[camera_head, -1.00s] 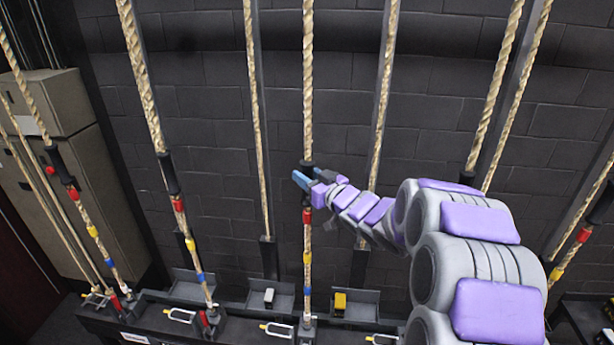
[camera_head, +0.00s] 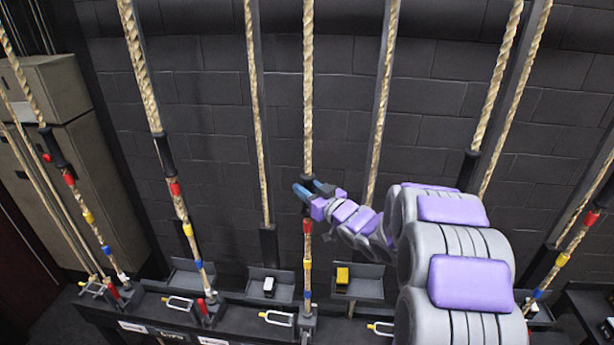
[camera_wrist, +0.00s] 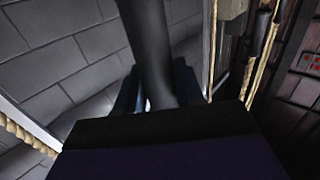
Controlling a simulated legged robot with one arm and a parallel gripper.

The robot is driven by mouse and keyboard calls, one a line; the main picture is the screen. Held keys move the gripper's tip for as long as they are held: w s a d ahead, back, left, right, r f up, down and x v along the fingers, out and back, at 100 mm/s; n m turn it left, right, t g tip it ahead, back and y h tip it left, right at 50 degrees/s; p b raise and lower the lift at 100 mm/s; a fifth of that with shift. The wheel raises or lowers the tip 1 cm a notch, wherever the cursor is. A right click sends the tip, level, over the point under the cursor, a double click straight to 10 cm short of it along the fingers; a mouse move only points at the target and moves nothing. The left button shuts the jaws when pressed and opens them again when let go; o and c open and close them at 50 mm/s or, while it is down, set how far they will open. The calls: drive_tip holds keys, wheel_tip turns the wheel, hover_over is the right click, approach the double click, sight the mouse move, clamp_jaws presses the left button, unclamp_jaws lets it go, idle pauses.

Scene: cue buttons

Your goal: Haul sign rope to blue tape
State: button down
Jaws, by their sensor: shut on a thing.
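My gripper (camera_head: 311,189) is shut around the black sleeve (camera_wrist: 150,45) on the middle rope (camera_head: 308,90). Its blue fingers (camera_wrist: 127,92) flank the sleeve in the wrist view. Below my gripper, this rope carries red tape (camera_head: 307,226), yellow tape (camera_head: 307,263) and blue tape (camera_head: 306,295). The blue tape hangs a little above the rope lock (camera_head: 307,325) at the rope's foot. I cannot read any label that names this rope as the sign rope.
Similar taped ropes hang at the left (camera_head: 175,188) and the right (camera_head: 563,259). A silver lever (camera_head: 277,318) sits beside the middle rope's foot. Small trays (camera_head: 357,290) stand behind the dark rail, one with a yellow block (camera_head: 342,275). A beige cabinet (camera_head: 90,170) stands far left.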

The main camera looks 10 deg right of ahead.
wheel_tip(320, 180, down, 7)
drive_tip(key=shift+r+b, duration=0.1)
drive_tip(key=shift+b, duration=0.95)
drive_tip(key=c, duration=0.8)
unclamp_jaws()
drive_tip(key=shift+s+d, duration=0.1)
drive_tip(key=b+v, duration=0.1)
drive_tip(key=v, duration=1.6)
drive_tip(key=shift+b, duration=0.3)
